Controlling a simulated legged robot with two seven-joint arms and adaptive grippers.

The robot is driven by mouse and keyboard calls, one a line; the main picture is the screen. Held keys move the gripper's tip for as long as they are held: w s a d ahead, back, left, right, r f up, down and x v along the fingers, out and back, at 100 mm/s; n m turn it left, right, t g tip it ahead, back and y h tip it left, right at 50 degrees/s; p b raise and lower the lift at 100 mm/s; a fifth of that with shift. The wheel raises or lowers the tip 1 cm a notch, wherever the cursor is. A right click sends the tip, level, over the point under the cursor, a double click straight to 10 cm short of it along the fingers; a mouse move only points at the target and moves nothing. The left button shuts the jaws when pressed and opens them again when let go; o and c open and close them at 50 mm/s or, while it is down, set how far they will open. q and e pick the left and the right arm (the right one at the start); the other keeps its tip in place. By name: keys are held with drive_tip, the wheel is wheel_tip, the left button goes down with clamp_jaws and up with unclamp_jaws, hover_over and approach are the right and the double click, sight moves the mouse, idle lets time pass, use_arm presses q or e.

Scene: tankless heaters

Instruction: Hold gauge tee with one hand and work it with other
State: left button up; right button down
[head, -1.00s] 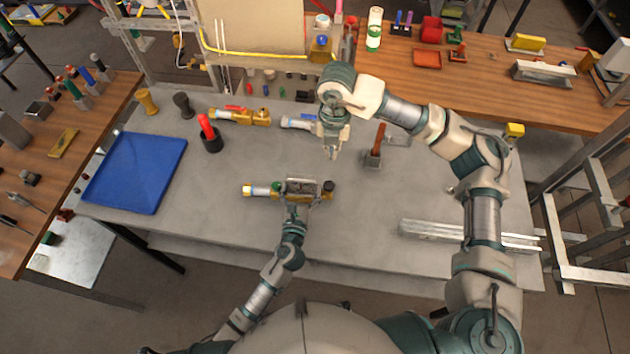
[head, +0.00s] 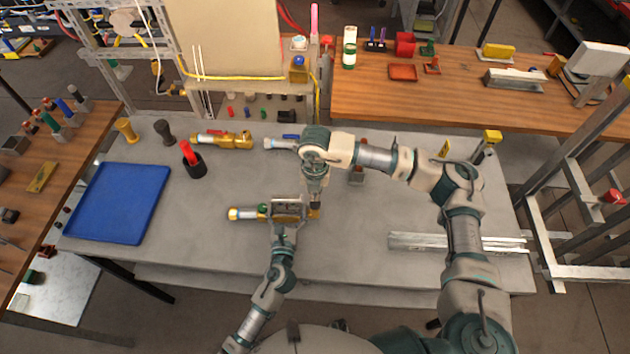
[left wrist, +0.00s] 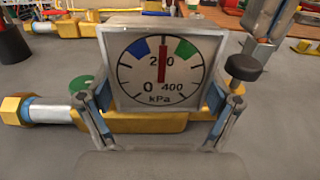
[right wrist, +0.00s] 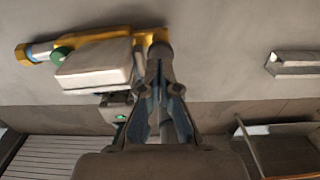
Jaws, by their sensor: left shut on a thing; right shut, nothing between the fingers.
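The gauge tee (head: 243,214) is a brass piece with a square gauge box, held just above or on the grey bench; I cannot tell which. In the left wrist view its white dial (left wrist: 160,72) reads kPa, with a red needle upright near 200. My left gripper (left wrist: 160,105) is shut on the gauge box, one finger on each side. A black knob (left wrist: 243,67) stands at the tee's right end, a green part (left wrist: 82,84) at its left. My right gripper (right wrist: 160,75) is shut and empty, pointing down, its tips at the dark knob (right wrist: 159,50); contact is unclear.
A blue tray (head: 118,203) lies on the bench's left. A black cup (head: 194,165) with a red-handled tool stands beyond it. Brass valve fittings (head: 222,140) lie at the back. Metal rails (head: 455,243) lie at right. The bench between tray and tee is clear.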

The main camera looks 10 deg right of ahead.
sight(315, 203)
drive_tip(key=shift+f, duration=1.25)
drive_tip(key=shift+s+f, duration=0.1)
drive_tip(key=shift+f, duration=1.15)
wheel_tip(315, 203, up, 14)
drive_tip(key=shift+r, duration=0.15)
idle(4.2)
use_arm(q)
drive_tip(key=o, duration=1.5)
drive_tip(key=shift+o, duration=0.2)
